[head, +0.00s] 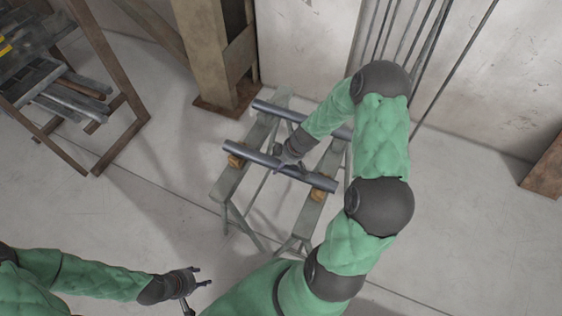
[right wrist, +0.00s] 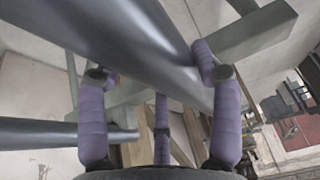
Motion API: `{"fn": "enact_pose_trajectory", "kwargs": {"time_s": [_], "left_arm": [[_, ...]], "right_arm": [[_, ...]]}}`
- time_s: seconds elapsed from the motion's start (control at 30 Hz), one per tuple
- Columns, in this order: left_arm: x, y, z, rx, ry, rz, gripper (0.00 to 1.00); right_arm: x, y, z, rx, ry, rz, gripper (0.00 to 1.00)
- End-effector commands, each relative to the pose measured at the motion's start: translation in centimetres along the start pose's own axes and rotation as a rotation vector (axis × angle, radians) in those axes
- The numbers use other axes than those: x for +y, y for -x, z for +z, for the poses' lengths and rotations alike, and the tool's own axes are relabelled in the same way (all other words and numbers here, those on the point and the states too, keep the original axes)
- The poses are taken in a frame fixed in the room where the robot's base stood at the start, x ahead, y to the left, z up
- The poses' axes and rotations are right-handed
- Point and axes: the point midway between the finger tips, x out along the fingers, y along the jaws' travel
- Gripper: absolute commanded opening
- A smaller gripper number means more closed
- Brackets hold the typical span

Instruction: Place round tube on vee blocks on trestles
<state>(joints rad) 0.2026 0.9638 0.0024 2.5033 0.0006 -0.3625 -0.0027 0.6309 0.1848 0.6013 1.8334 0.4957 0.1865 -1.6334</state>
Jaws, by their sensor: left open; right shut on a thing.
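A grey round tube (head: 255,154) lies across two trestles, directly over the wooden vee blocks, one at the left (head: 236,161) and one at the right (head: 321,183). Whether it fully touches them I cannot tell. My right gripper (head: 289,163) is shut on the tube near its middle. In the right wrist view the tube (right wrist: 130,45) passes between the purple fingers (right wrist: 160,85). The left trestle (head: 226,183) and the right trestle (head: 313,215) stand on the floor. My left gripper (head: 199,277) is open and empty, low and left of the trestles.
A second grey tube (head: 275,110) lies across the trestles farther back, partly hidden by my right arm. A wooden post (head: 212,50) stands behind them. Several long rods (head: 425,50) lean on the wall. A rack (head: 75,100) holds stock at left. Floor is clear between.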

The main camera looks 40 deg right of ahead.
Motion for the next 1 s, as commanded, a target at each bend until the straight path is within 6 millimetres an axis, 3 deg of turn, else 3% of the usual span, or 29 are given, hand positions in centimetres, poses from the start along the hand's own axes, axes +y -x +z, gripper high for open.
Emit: {"fn": "enact_pose_trajectory", "kwargs": {"time_s": [0.1, 0.13, 0.2, 0.67, 1.0], "left_arm": [[-0.1, -0.3, 0.0, 0.0, 0.0, 0.0, 0.51], [-0.1, -0.3, 0.0, 0.0, 0.0, 0.0, 0.51], [-0.1, -0.2, 0.0, 0.0, 0.0, 0.0, 0.51], [0.1, 0.1, 0.0, 0.0, 0.0, 0.0, 0.51], [0.6, 1.7, 0.1, 0.0, 0.0, 0.0, 0.51]], "right_arm": [[0.1, -0.1, 0.0, 0.002, 0.0, 0.003, 0.06], [0.0, -0.2, 0.1, 0.0, 0.0, 0.0, 0.68], [0.0, -0.1, 0.1, 0.0, 0.0, -0.001, 0.88], [0.0, 0.1, -0.1, 0.0, 0.0, -0.001, 0.89], [0.1, 6.3, -0.1, 0.001, 0.001, 0.003, 0.89]]}}
